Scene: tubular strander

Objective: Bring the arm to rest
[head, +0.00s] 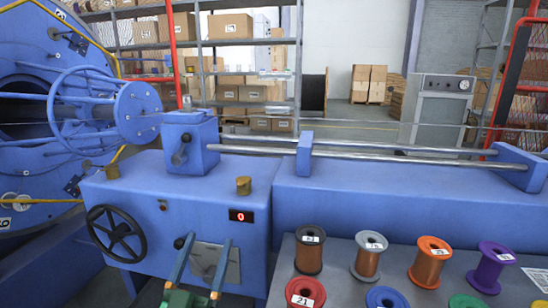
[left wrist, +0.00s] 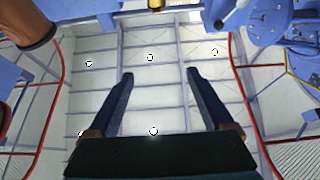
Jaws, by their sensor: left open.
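My left gripper (head: 207,241) is at the bottom of the head view, its two blue fingers pointing up and apart. It is in front of the blue machine housing (head: 150,245), over a grey plate on its front. The left wrist view shows the same gripper (left wrist: 160,75) open with nothing between its fingers, against a pale ceiling with lights. The rest of the left arm is out of the head view. My right gripper is in neither view.
A black handwheel (head: 116,233) is left of the gripper. Several wire spools, including an orange one (head: 429,262), stand on a grey table (head: 340,262) at right. A large blue strander rotor (head: 25,130) fills the left. Shelves with boxes stand behind.

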